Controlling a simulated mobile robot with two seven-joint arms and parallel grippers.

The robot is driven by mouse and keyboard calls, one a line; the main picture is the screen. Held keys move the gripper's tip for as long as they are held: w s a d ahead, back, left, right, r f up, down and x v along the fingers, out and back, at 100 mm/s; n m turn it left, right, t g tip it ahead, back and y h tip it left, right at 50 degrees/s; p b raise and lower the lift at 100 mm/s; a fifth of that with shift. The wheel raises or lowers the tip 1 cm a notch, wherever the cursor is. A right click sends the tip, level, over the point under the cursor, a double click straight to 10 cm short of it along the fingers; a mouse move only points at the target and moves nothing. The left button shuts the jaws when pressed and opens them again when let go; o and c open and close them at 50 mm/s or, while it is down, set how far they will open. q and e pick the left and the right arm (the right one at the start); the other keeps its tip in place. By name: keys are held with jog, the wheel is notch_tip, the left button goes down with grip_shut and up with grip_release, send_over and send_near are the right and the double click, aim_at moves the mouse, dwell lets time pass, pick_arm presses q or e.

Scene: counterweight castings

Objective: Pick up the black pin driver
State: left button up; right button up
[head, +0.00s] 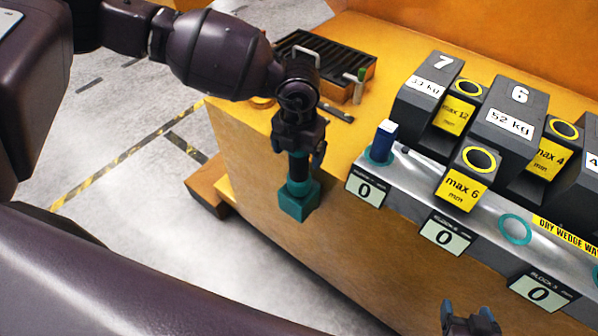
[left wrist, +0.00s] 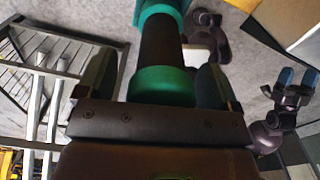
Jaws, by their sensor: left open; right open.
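The pin driver has a black shaft with a teal collar and a teal block at its lower end (head: 297,200). It points down below my left gripper (head: 299,148), in front of the bench's left end. In the left wrist view its black shaft (left wrist: 160,48) and teal collar (left wrist: 162,86) lie between the two fingers. My left gripper is open around it; whether the fingers touch it I cannot tell. My right gripper (head: 470,322) is open and empty at the bottom edge of the head view, and shows at right in the left wrist view (left wrist: 292,82).
The orange bench (head: 338,150) carries a black slotted tray (head: 325,62) and dark weight blocks (head: 508,118) with yellow labels. A steel rail (head: 475,215) in front holds a blue piece (head: 385,140) in a teal ring. Grey floor (head: 120,125) lies left.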

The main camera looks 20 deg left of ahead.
pick_arm(q)
grip_shut()
jog(key=shift+r, duration=0.1)
jog(key=shift+w+r, duration=0.1)
dwell(0.4)
